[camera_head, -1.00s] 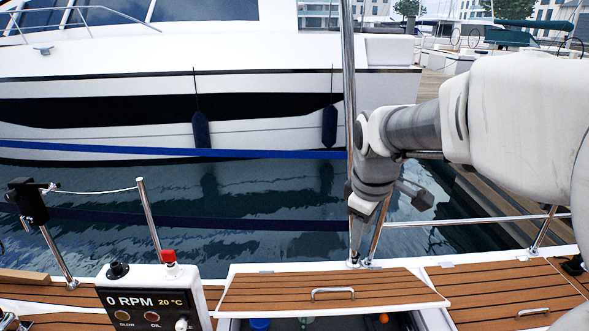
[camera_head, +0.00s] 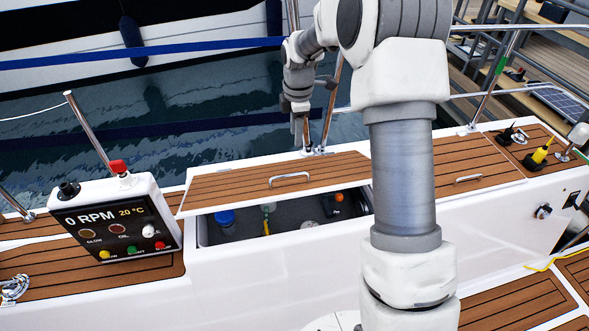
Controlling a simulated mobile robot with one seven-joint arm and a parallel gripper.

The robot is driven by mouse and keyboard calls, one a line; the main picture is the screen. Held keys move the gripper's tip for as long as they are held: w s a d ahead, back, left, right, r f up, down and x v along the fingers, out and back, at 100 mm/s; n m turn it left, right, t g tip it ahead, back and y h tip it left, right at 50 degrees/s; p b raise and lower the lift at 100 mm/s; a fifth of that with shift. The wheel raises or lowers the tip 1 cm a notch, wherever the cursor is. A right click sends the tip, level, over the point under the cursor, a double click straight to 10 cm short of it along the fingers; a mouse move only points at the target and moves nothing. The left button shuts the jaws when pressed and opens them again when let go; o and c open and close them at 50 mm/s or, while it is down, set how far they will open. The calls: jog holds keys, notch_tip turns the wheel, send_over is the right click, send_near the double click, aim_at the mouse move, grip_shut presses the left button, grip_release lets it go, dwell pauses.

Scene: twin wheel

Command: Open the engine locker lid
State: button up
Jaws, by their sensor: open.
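The engine locker lid (camera_head: 235,186) is a teak-slatted panel with a chrome handle (camera_head: 289,177) in the middle of the deck. Its front edge stands clear of the locker rim, and the locker (camera_head: 280,226) shows beneath it. A blue part (camera_head: 225,217), a yellow part (camera_head: 266,220) and an orange knob (camera_head: 339,197) are seen inside. My gripper (camera_head: 303,142) points down behind the lid's far edge, near the rail post foot. Its fingers are small here and apart from the handle, with nothing seen between them.
A control panel (camera_head: 118,225) reading 0 RPM stands left of the locker. A second teak panel with its own handle (camera_head: 468,179) lies to the right. Steel rail posts (camera_head: 330,105) rise behind the lid, close to my gripper. Water and a moored boat lie beyond.

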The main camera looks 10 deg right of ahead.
aim_at(295, 175)
jog(key=f, duration=0.5)
jog(key=w+f, duration=0.1)
jog(key=f, duration=0.4)
jog(key=f+b, duration=0.1)
jog(key=f, duration=0.5)
jog(key=shift+w, duration=0.4)
grip_shut()
dwell(0.4)
